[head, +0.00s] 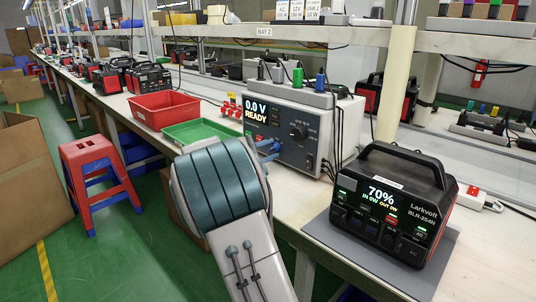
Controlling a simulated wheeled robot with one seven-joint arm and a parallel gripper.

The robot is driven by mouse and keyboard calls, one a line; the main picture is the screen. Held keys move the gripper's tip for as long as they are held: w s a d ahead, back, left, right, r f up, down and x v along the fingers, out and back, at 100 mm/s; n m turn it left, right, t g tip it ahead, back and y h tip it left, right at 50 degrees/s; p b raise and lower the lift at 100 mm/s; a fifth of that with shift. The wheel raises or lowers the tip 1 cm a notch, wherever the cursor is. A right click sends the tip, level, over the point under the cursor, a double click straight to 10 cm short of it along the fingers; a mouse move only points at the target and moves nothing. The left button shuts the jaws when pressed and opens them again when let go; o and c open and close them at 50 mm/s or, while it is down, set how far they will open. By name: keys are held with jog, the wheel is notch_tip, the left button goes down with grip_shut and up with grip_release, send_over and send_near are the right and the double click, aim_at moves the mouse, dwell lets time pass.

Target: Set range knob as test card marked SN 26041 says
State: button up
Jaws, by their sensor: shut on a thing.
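The grey tester (290,143) stands on the bench in the middle of the head view, its lit display (263,112) reading "0.0 V READY". A black round knob (298,131) is uncovered on its front panel. My gripper (269,148), blue-grey and partly hidden behind my own arm, is at the lower left of this panel. It is shut on what seems to be the range knob, which the fingers cover; its setting cannot be read. Several white cards (297,11) hang on the upper shelf. I cannot make out SN 26041 on any card.
A black power station (388,205) showing 70% sits on a grey mat at the front right. A red bin (163,110) and a green tray (202,131) stand left of the tester. Cables run from the tester's right side. A red-blue stool (93,170) is on the floor.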

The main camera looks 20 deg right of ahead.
dwell(0.3)
jog(key=o, duration=1)
jog(key=shift+c, duration=0.2)
jog(key=p+v, duration=0.3)
jog(key=v, duration=1.1)
jog(key=shift+s+f, duration=0.1)
jog(key=shift+d, duration=0.1)
